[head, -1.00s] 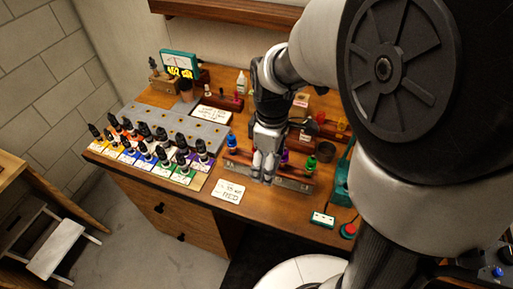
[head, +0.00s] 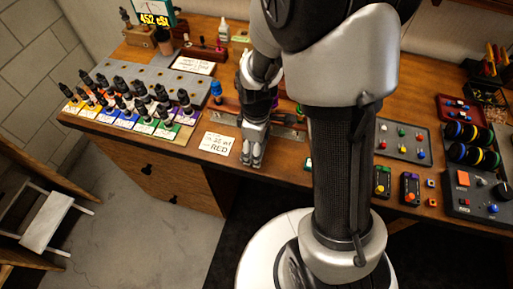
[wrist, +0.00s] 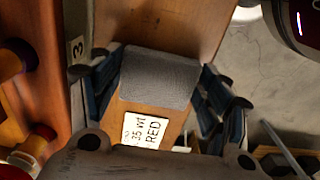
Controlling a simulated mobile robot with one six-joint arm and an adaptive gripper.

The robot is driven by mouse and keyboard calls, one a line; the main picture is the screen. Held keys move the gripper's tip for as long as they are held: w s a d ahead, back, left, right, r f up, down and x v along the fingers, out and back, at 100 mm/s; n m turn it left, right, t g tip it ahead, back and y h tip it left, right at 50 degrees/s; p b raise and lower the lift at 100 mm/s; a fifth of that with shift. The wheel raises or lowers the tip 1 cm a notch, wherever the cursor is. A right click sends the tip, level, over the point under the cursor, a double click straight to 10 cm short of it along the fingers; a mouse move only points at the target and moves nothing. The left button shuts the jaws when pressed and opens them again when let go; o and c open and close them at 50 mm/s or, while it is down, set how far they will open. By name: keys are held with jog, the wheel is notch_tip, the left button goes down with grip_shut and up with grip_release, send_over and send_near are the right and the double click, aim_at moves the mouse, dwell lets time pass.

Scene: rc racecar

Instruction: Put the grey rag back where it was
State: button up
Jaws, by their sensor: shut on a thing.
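The grey rag (wrist: 160,78) shows in the wrist view as a grey textured block between my two dark finger pads. My gripper (head: 250,157) is shut on it near the front edge of the wooden bench (head: 290,171), just right of the white card marked RED (head: 217,144). The same card (wrist: 144,130) shows beside the rag in the wrist view. In the head view I cannot make out the rag at the fingers. The bench surface lies behind the rag; I cannot tell whether they touch.
Several dropper bottles (head: 128,103) stand left on coloured labels before a grey block (head: 166,82). A metal rail (head: 288,132) marked 3 lies close behind my gripper. Control boxes (head: 402,146) and dark rolls (head: 468,133) stand right. A stool (head: 46,222) stands on the floor.

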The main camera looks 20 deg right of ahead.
jog(key=shift+f, duration=0.25)
jog(key=shift+f, duration=0.1)
jog(key=shift+f, duration=0.15)
jog(key=o, duration=1)
notch_tip(320, 180, up, 13)
jog(key=p, duration=0.4)
jog(key=s+r+m+t, duration=0.4)
jog(key=s+r+m, duration=0.6)
jog(key=s+r, duration=0.4)
jog(key=shift+s+a+r+m+t, duration=0.3)
jog(key=shift+r+m, duration=0.1)
jog(key=shift+r, duration=0.3)
